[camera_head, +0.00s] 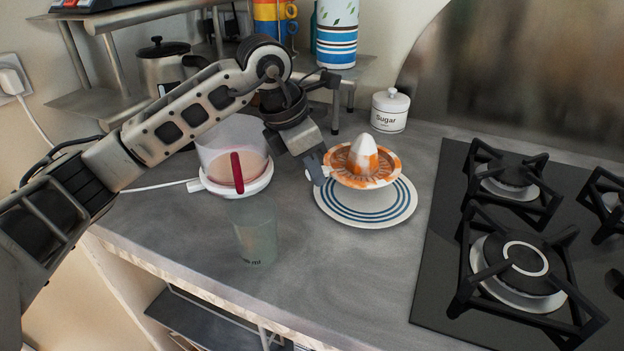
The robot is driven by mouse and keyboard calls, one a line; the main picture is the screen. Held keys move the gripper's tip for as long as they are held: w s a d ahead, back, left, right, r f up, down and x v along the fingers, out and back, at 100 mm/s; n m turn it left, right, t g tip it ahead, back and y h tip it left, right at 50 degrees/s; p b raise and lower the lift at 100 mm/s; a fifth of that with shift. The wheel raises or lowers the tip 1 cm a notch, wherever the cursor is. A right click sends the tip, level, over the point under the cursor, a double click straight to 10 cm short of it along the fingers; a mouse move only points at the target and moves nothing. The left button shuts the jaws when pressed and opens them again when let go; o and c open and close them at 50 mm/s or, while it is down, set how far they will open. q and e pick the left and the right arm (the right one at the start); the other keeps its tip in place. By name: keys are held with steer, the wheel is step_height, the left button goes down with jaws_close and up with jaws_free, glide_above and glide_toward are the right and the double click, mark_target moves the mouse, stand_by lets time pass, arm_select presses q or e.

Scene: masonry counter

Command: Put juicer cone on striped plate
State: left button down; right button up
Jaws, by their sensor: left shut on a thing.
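The juicer cone (364,163), white and orange with a wide round strainer rim, is upright over the white plate with blue stripes (372,217). My left gripper (320,171) reaches in from the left and is shut on the cone's left edge. The cone hides the back part of the plate. A small gap seems to show between the cone and the plate, but I cannot tell for sure whether they touch. My right gripper is not in view.
The juicer base (213,186) with a clear jug and red handle stands left of the plate. A clear measuring cup (256,240) is in front of it. A sugar jar (390,112) is behind the plate. A gas hob (440,270) lies to the right. The front middle counter is clear.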

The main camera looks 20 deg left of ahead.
arm_select(q)
step_height(320, 180, down, 3)
steer(key=shift+w+a+f+p, duration=0.1)
steer(key=shift+w+f+p, duration=0.1)
steer(key=shift+p, duration=0.1)
steer(key=shift+f, duration=0.2)
steer(key=c, duration=1.3)
jaws_free()
steer(key=shift+r, duration=0.15)
steer(key=v, duration=1.2)
